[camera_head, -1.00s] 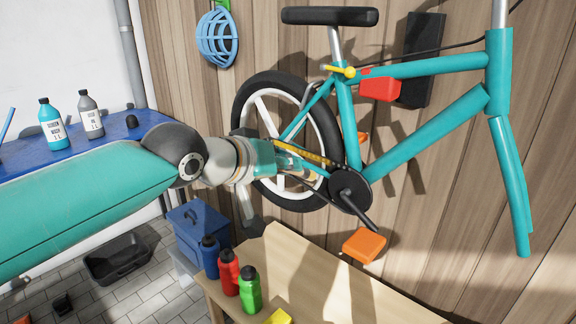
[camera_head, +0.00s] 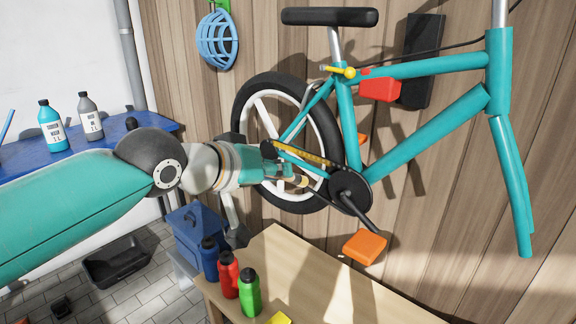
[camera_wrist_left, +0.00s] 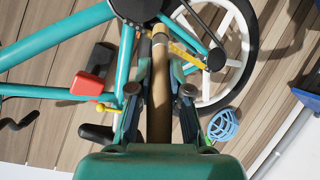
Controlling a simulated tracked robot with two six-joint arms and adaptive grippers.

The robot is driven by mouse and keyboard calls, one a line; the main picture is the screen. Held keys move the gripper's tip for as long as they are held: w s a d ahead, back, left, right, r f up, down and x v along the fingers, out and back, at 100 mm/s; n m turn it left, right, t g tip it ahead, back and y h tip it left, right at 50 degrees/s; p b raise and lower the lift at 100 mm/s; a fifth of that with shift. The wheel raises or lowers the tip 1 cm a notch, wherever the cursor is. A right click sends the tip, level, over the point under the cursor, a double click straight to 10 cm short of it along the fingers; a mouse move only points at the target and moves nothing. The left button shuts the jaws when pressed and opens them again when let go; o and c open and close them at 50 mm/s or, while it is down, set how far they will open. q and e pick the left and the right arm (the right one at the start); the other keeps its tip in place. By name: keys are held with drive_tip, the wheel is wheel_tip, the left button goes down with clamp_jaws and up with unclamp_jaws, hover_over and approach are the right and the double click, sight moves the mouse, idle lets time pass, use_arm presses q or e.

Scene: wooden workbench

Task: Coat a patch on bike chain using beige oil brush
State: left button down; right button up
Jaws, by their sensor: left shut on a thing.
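The turquoise bike hangs before the wooden wall. Its chain, with a yellow stretch (camera_head: 308,157), runs between the rear wheel and the black chainring (camera_head: 349,189); the yellow stretch also shows in the left wrist view (camera_wrist_left: 187,58). My left gripper (camera_head: 287,175) is shut on the beige oil brush (camera_wrist_left: 161,95), whose handle runs between the fingers in the left wrist view. The brush end (camera_head: 300,182) shows just below the chain in the head view. I cannot tell whether it touches the chain. My right gripper is out of view.
The rear wheel (camera_head: 244,103) and crank (camera_head: 365,220) are close to my left gripper. A blue table (camera_head: 60,160) stands at left.

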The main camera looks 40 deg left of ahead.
use_arm(q)
drive_tip(key=shift+w, duration=0.1)
drive_tip(key=shift+w+d+p, duration=0.15)
drive_tip(key=shift+w+p, duration=0.1)
drive_tip(key=shift+w, duration=1.55)
drive_tip(key=shift+w+d+p, duration=0.15)
drive_tip(key=shift+w+p, duration=0.05)
drive_tip(key=shift+w, duration=1.55)
drive_tip(key=shift+w+d, duration=0.1)
drive_tip(key=shift+w, duration=0.75)
